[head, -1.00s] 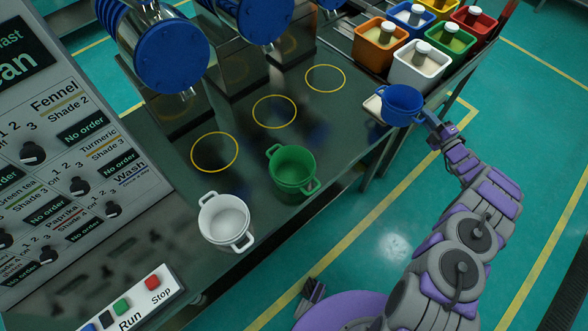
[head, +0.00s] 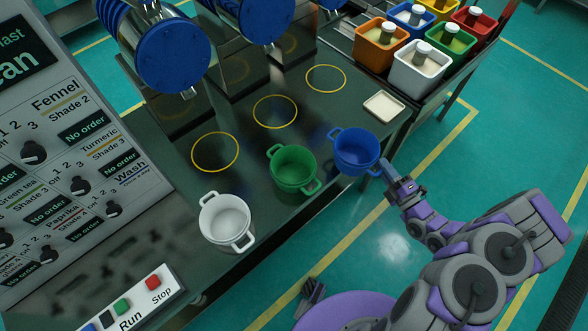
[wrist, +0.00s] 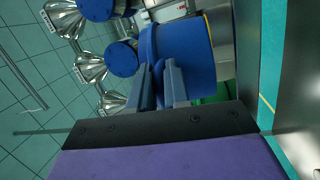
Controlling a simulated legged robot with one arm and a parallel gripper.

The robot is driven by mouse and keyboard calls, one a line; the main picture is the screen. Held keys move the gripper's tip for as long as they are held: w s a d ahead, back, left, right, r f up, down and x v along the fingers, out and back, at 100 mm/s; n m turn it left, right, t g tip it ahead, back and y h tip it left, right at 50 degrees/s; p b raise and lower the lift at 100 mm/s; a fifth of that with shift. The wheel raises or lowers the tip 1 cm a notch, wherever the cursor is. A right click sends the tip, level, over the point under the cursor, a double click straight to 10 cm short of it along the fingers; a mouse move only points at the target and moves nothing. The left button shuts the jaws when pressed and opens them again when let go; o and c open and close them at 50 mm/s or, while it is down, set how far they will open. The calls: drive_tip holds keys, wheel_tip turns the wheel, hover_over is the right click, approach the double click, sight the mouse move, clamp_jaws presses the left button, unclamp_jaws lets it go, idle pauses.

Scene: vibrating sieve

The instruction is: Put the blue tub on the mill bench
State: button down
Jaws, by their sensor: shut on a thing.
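The blue tub (head: 357,154) is at the right end of the row of tubs, over the front edge of the dark mill bench (head: 240,195). My gripper (head: 388,172) is shut on its near handle. In the wrist view the two fingers (wrist: 158,88) close on the handle, and the tub (wrist: 182,52) fills the space beyond them. I cannot tell whether the tub's base touches the bench. The green tub (head: 293,169) stands just left of it, and the white tub (head: 226,220) stands further left and nearer.
Three yellow rings mark the bench, such as the middle ring (head: 275,112), below blue-fronted mills (head: 173,52). A pale square pad (head: 384,106) lies empty at the bench's right end. Several coloured bins (head: 418,72) stand beyond it. A control panel (head: 62,150) is at left.

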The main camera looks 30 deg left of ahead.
drive_tip(key=shift+s+a+r, duration=0.3)
drive_tip(key=shift+s+a, duration=0.05)
drive_tip(key=shift+s, duration=0.2)
drive_tip(key=shift+s+a+r, duration=0.25)
drive_tip(key=shift+s+a, duration=0.1)
drive_tip(key=shift+s, duration=0.2)
drive_tip(key=b, duration=0.4)
hover_over(378, 138)
drive_tip(key=s, duration=0.5)
drive_tip(key=f, duration=0.2)
wheel_tip(378, 138, down, 3)
drive_tip(key=shift+w+d+b, duration=0.1)
drive_tip(key=shift+w+b, duration=0.05)
drive_tip(key=shift+b, duration=0.65)
drive_tip(key=c, duration=1.1)
unclamp_jaws()
drive_tip(key=shift+f, duration=0.1)
drive_tip(key=p+v, duration=0.3)
drive_tip(key=v, duration=0.9)
